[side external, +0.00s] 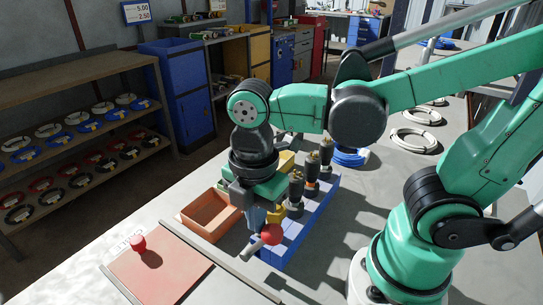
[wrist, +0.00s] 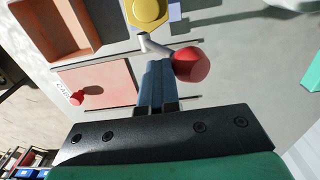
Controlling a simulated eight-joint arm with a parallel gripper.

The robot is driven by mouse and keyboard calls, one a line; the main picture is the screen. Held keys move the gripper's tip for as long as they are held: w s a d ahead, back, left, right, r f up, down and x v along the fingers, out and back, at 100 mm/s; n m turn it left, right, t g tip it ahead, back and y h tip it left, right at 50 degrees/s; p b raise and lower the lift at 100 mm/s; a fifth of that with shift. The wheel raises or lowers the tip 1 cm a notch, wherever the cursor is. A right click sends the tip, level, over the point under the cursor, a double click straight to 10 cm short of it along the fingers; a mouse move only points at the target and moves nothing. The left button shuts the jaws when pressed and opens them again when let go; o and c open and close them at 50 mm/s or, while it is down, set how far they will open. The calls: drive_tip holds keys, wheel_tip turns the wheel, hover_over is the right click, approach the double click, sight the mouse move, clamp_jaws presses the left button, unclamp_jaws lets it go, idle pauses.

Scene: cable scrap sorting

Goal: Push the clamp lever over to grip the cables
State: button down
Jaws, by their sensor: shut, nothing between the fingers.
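The clamp lever is a short grey rod with a red ball knob (side external: 271,234). In the wrist view its rod (wrist: 153,46) runs from beside a yellow hexagonal part (wrist: 149,12) to the red knob (wrist: 191,65). My gripper (side external: 255,218) points down beside the lever, its blue fingers shut and empty. In the wrist view the fingertips (wrist: 157,66) are just left of the red knob and close to the rod; I cannot tell whether they touch. No cables can be made out in the clamp, which my gripper partly hides.
A blue block (side external: 322,208) with several black-topped posts stands right of my gripper. An orange tray (side external: 205,232) is to its left. A salmon panel (side external: 160,272) with another red knob (side external: 138,243) lies in front. Cable coils (side external: 413,140) lie on the bench at back right.

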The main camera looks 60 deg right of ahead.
idle(0.3)
drive_tip(key=shift+w, duration=0.5)
wheel_tip(320, 180, up, 6)
idle(0.3)
drive_tip(key=w+d+f+m+t, duration=0.1)
drive_tip(key=w+d+m+t, duration=0.1)
drive_tip(key=m, duration=0.7)
drive_tip(key=w+d+f+m+t, duration=0.2)
drive_tip(key=d+m+t, duration=0.3)
drive_tip(key=m, duration=0.4)
drive_tip(key=shift+w+d+f, duration=0.15)
drive_tip(key=shift+w+d, duration=0.25)
